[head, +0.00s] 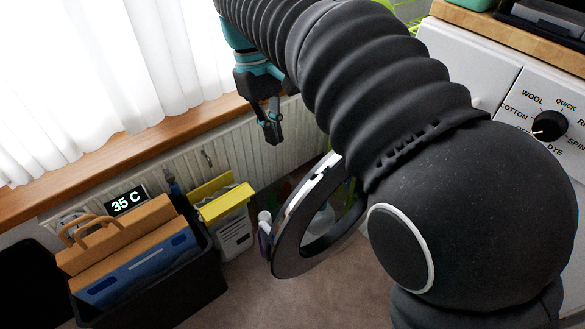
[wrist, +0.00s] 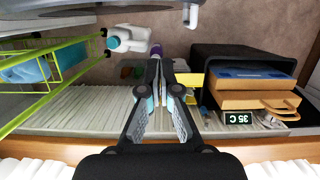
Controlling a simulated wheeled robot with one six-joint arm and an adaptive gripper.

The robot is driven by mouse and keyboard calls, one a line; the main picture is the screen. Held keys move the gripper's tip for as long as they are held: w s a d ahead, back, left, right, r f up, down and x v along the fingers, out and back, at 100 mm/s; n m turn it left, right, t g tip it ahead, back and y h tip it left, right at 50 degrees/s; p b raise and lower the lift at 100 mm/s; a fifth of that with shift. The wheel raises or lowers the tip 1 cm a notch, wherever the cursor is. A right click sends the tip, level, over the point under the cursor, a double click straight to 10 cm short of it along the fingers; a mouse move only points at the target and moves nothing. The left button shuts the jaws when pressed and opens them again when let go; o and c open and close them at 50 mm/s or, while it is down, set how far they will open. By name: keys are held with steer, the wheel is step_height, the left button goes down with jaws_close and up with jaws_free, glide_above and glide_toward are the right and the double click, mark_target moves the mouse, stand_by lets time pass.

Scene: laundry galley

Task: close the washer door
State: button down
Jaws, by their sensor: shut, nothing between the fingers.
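The washer door (head: 288,247) is a dark ring with a light edge in the head view. It stands open, swung out from the white washer (head: 490,70), whose front is largely hidden behind my arm. The door's hinge side is also hidden by my arm. My gripper (head: 273,138) is shut and empty, in front of the radiator, above and left of the door in the picture and apart from it. In the wrist view the shut fingers (wrist: 162,68) point at the floor area. A grey curved shape along the top edge there may be the door.
A black bin (head: 200,280) with cardboard and blue folders stands at lower left, beside a yellow-topped box (head: 222,203). A radiator (head: 165,155) runs under the window sill. Some carpet (head: 235,285) is clear.

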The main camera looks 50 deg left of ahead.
steer(key=d+f+b, duration=0.1)
steer(key=d+f, duration=0.4)
steer(key=shift+d+f, duration=0.25)
steer(key=shift+f, duration=0.05)
steer(key=shift+b, duration=0.3)
